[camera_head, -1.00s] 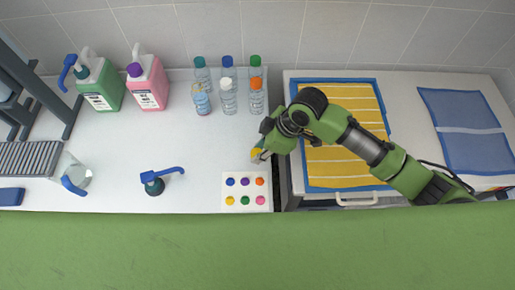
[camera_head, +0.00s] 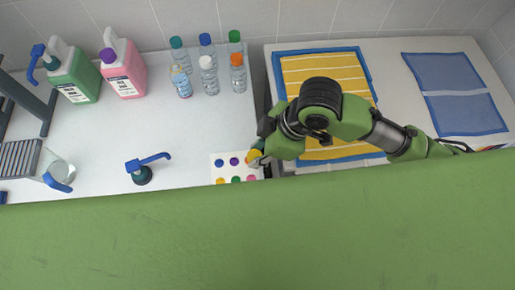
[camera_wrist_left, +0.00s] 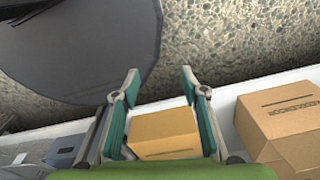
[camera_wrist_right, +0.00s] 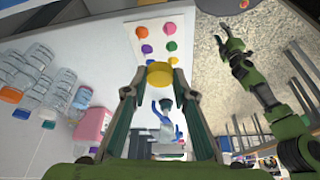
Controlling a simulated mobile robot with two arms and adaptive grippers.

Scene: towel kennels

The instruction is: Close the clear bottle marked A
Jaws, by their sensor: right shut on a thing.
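My right gripper (camera_head: 256,153) is shut on a yellow cap (camera_wrist_right: 159,75), held between its fingertips. In the head view it is at the upper right edge of the white card (camera_head: 226,171) with coloured caps. Clear bottles stand in two rows at the back of the counter. The front-left bottle (camera_head: 182,82) has a bluish label and a pale yellowish top; whether it is capped is unclear. No letter A is readable on any bottle. My left gripper (camera_wrist_left: 157,76) is open and empty in the left wrist view, above a cardboard box (camera_wrist_left: 165,132).
Green (camera_head: 75,77) and pink (camera_head: 123,67) jugs stand at the back left. A yellow striped towel (camera_head: 300,70) lies right of the bottles, past a gap. The middle of the counter is clear.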

